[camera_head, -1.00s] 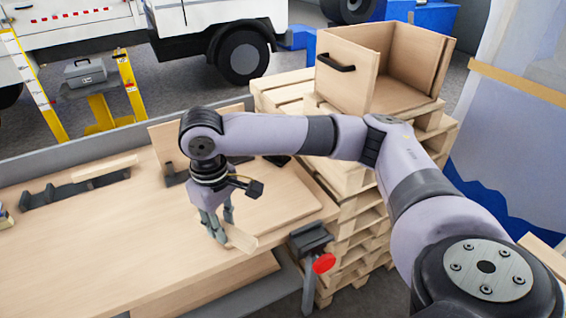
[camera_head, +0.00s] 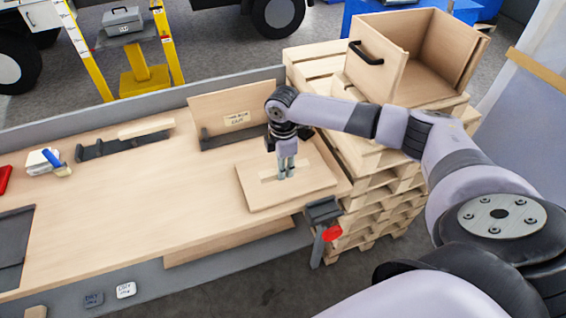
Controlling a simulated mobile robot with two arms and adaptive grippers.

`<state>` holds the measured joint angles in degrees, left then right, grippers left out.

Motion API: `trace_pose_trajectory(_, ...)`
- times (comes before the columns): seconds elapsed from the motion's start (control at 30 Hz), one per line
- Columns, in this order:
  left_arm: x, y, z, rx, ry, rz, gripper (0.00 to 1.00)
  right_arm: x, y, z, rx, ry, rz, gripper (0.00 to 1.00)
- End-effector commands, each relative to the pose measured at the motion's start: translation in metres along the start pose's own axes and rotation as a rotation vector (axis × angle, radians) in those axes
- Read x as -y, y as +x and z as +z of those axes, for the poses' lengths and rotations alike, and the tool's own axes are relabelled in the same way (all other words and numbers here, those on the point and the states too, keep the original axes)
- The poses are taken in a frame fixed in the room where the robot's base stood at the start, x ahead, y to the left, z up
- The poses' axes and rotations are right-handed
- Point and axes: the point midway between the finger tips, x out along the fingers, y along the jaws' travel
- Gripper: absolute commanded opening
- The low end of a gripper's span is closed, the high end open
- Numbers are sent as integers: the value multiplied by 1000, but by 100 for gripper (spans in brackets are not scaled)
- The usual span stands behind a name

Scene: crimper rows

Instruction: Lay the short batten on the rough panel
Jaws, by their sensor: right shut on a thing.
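My right gripper (camera_head: 287,175) is shut on a short, pale wooden batten (camera_head: 268,179). The fingers point down and cover the middle of the batten. The batten lies over the flat square wooden panel (camera_head: 255,200) at the right end of the bench, inside the panel's edges. It looks level and very close to the panel's surface; I cannot tell whether it touches. My left gripper is not in view.
The bench (camera_head: 120,210) has wide clear room left of the panel. A dark rack (camera_head: 105,149) holds another pale batten (camera_head: 147,129). An upright labelled board (camera_head: 215,112) stands behind the panel. A red-handled clamp (camera_head: 325,220) sits at the bench edge, beside stacked pallets (camera_head: 375,195).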

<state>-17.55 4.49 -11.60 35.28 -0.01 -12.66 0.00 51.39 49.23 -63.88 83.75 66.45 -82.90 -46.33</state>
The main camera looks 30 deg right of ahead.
Motion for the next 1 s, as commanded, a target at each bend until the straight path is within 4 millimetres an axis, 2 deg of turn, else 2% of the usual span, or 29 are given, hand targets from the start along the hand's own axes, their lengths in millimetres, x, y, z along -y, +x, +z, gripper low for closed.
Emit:
trace_pose_trajectory(0.27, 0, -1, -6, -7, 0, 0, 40, 0, -1, 0, 0, 2, 0, 0)
trace_pose_trajectory(0.43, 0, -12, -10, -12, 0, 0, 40, 0, -2, 1, -1, 2, -1, 0)
trace_pose_trajectory(0.5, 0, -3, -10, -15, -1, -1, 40, 0, 10, 0, 0, 1, -1, 0)
trace_pose_trajectory(1.0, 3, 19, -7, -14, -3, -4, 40, 0, 61, 0, 0, 2, 0, 0)
